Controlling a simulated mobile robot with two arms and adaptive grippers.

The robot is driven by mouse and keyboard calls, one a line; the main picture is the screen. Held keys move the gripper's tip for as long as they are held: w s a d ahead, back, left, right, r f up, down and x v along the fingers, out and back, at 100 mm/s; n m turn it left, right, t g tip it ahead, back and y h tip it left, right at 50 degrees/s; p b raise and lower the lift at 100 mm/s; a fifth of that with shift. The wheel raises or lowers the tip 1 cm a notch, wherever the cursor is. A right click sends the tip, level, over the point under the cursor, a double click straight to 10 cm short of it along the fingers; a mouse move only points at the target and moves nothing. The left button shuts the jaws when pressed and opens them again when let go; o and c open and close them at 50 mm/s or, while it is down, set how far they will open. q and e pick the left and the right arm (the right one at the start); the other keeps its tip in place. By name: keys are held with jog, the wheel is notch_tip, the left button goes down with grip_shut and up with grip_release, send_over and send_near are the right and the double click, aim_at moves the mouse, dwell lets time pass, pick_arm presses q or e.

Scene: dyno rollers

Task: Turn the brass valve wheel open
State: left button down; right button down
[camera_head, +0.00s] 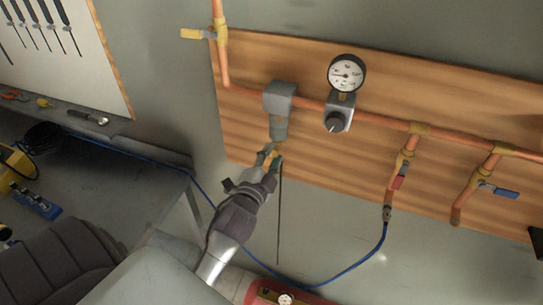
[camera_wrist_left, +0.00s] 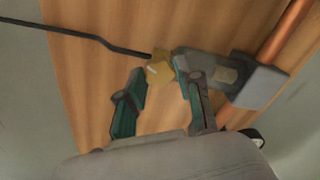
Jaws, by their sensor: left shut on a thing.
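The brass valve wheel (camera_wrist_left: 158,72) is a small yellow piece at the end of the grey filter unit (camera_wrist_left: 235,72). The unit also hangs from the copper pipe in the head view (camera_head: 278,103). My left gripper (camera_head: 268,160) reaches up from below to the unit's lower end. In the left wrist view its two teal fingers stand on either side of the brass wheel, shut on it. The fingers partly hide the wheel in the head view. A thin dark tube (camera_wrist_left: 88,36) runs from beside the wheel. My right gripper is not in view.
A wooden board (camera_head: 330,150) carries copper pipes, a round gauge (camera_head: 346,73) with a dark knob (camera_head: 334,121), a red-handled valve (camera_head: 399,178) and a blue-handled valve (camera_head: 500,190). A blue hose (camera_head: 340,274) loops below. A workbench (camera_head: 110,185) stands left.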

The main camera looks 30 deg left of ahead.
pick_arm(q)
jog(key=c, duration=0.8)
grip_release()
jog(key=shift+o, duration=0.2)
jog(key=v, duration=1.2)
jog(key=shift+f, duration=0.15)
